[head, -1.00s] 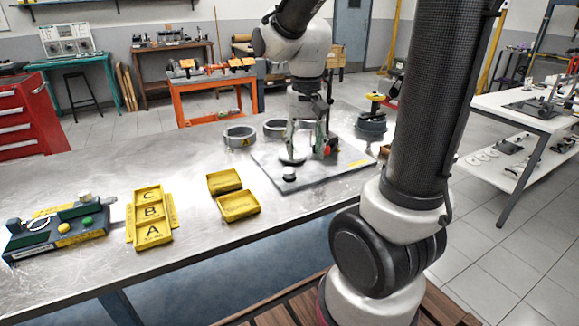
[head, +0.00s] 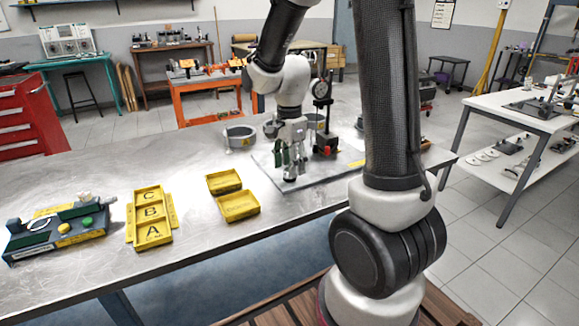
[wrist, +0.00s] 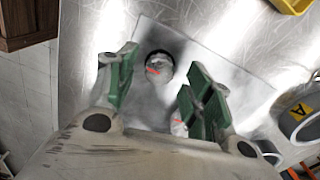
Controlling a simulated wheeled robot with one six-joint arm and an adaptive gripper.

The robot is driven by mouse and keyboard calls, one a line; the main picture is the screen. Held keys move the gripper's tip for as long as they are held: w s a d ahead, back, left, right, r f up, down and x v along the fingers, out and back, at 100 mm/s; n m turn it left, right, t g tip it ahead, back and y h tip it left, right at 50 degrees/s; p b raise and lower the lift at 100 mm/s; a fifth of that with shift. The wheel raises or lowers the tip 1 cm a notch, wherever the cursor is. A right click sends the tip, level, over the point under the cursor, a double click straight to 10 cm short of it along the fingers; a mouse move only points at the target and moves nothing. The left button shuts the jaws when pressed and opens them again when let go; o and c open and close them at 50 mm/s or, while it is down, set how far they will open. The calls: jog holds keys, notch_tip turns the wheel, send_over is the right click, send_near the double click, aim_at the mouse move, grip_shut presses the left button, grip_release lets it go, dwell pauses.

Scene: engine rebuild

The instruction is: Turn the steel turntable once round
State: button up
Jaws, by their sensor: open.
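A flat grey plate (head: 334,174) lies on the bench. My gripper (head: 288,171) points down over its left part, and its green-padded fingers are open. In the wrist view, a small round steel piece with a red mark (wrist: 160,66) stands between the spread fingers (wrist: 158,78), with a gap visible on each side. I cannot tell whether this piece is the turntable or part of it. The gripper hides most of that spot in the head view. A dial gauge on a black stand with a red part (head: 323,115) stands just behind and right of the gripper.
Bare bench top lies at the front left.

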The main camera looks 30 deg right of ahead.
jog(key=shift+f, duration=0.55)
jog(key=c, duration=1.1)
jog(key=shift+o, duration=0.4)
